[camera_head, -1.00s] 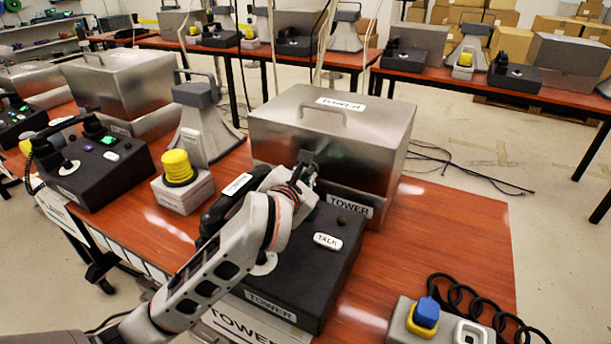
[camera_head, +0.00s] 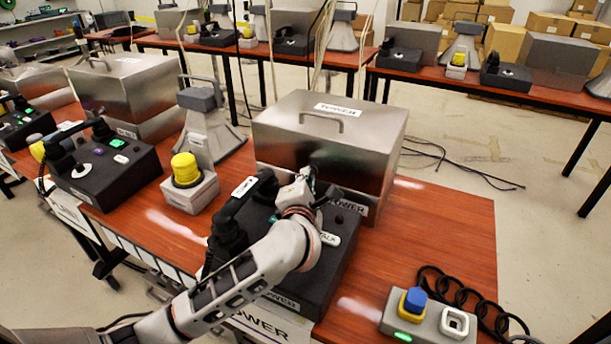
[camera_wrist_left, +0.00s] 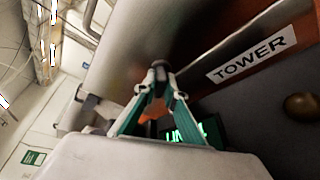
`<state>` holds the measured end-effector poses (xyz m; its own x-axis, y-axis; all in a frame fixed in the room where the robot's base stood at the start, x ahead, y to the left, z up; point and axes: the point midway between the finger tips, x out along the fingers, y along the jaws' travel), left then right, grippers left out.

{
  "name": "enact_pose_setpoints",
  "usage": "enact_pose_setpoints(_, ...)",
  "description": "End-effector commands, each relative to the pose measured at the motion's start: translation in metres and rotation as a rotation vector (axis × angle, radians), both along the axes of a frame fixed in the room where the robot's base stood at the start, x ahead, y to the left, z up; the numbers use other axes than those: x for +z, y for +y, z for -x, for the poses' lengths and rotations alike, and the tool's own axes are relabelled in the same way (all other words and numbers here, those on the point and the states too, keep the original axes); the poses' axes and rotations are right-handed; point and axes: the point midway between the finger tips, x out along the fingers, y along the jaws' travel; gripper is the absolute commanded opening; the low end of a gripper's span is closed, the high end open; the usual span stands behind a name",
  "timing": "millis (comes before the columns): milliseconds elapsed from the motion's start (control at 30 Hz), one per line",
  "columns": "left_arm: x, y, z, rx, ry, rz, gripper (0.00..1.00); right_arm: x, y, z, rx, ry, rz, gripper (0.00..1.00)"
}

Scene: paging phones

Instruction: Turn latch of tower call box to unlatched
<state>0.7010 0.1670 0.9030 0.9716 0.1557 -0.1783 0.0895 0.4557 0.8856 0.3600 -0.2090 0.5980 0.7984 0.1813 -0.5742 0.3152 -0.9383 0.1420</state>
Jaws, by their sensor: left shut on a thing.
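The tower call box is a silver metal box (camera_head: 290,137) with a lid handle and TOWER labels, standing at the back of a black console (camera_head: 325,270). My left gripper (camera_head: 310,176) is at the box's front face, above the console. In the left wrist view its fingertips (camera_wrist_left: 158,68) are together against the front of the box, left of the TOWER label (camera_wrist_left: 250,57). They are shut on the latch, which is mostly hidden by the fingers. Green lit letters (camera_wrist_left: 186,136) show partly behind the fingers. My right gripper is not in view.
A black handset (camera_head: 228,235) lies on the console's left side, close to my forearm. A yellow-button box (camera_head: 188,190) and a grey horn (camera_head: 210,135) stand to the left. A grey control box (camera_head: 440,325) with a blue button is at front right.

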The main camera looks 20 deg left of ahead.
Motion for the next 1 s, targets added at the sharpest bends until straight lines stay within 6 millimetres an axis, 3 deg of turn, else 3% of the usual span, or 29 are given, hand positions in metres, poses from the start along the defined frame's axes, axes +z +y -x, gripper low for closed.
enact_pose_setpoints(300,-0.001,-0.001,0.000,-0.001,-0.012,-0.065,0.00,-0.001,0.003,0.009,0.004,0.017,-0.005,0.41)
enact_pose_setpoints(667,-0.002,-0.001,0.000,-0.001,-0.011,-0.066,0.00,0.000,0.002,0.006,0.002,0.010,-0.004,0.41)
enact_pose_setpoints(700,-0.002,-0.001,0.000,-0.001,-0.011,-0.066,0.21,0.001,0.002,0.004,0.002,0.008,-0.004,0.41)
enact_pose_setpoints(733,-0.002,-0.001,0.000,-0.001,-0.011,-0.066,0.28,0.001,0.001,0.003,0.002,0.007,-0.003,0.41)
enact_pose_setpoints(1000,-0.003,-0.001,0.001,0.000,-0.010,-0.066,0.28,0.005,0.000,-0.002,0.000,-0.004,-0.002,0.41)
